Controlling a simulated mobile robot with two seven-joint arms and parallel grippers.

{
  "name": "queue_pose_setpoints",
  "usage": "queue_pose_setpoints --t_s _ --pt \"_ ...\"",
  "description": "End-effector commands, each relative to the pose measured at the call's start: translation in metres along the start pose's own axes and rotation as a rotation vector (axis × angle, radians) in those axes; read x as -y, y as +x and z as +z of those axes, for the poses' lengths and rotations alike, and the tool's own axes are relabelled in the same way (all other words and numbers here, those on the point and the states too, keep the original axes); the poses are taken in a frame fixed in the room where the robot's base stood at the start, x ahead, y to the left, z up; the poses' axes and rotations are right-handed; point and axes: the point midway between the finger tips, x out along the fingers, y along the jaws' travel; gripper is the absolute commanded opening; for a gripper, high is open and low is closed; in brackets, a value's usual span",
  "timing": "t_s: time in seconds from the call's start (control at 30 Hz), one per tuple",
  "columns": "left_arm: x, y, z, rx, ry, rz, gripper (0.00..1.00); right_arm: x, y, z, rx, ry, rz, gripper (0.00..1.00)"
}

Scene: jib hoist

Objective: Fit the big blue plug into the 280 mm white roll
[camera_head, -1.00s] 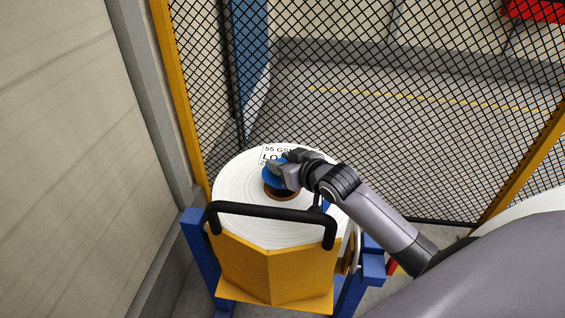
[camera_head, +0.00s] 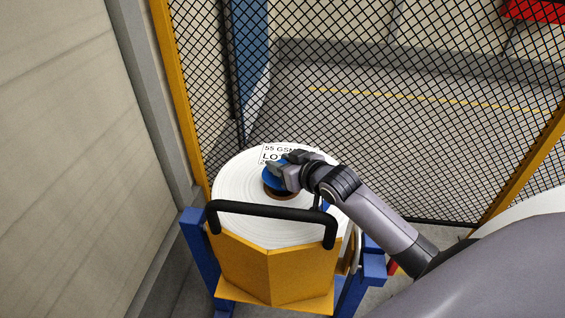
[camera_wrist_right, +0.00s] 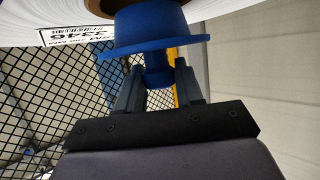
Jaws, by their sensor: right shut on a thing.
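The big blue plug (camera_head: 273,182) is at the brown core (camera_head: 284,195) in the top of the white roll (camera_head: 236,195). My right gripper (camera_head: 284,174) is shut on the plug's knob, coming from the right. In the right wrist view, my right gripper (camera_wrist_right: 158,78) has a finger on each side of the knob. The blue plug's wide flange and narrower body (camera_wrist_right: 150,25) lie beyond the fingers, with the body overlapping the brown core (camera_wrist_right: 100,7). The flange looks apart from the roll's face (camera_wrist_right: 35,25). How deep the body sits is hidden. My left gripper is out of view.
The roll stands in a yellow holder (camera_head: 240,262) with a black handle bar (camera_head: 270,211) in front and blue posts (camera_head: 198,245) beside it. A black mesh fence (camera_head: 400,130) stands behind. A pale wall (camera_head: 60,150) is close on the left.

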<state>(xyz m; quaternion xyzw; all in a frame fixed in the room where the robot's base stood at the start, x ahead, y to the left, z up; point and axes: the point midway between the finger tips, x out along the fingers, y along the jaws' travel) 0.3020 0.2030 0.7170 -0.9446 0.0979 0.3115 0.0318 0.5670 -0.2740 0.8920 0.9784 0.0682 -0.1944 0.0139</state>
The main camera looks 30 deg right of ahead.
Motion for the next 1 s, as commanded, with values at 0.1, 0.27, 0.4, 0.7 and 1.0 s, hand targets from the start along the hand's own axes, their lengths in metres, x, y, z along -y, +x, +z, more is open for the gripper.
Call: queue_pose_setpoints --t_s 0.1,0.27,0.4,0.7,1.0 --pt "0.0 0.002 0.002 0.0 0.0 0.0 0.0 0.0 0.002 0.005 0.0 0.0 0.0 0.07" --pt "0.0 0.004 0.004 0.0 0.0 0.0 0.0 0.0 0.004 0.011 0.001 0.001 0.0 0.07" --pt "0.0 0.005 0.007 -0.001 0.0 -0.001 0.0 0.0 0.005 0.016 0.002 0.001 0.0 0.07" --pt "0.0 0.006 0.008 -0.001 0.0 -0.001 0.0 0.0 0.007 0.021 0.0 0.001 -0.001 0.07" --pt "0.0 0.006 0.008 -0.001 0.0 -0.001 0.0 0.0 0.007 0.021 0.0 0.001 -0.001 0.07"
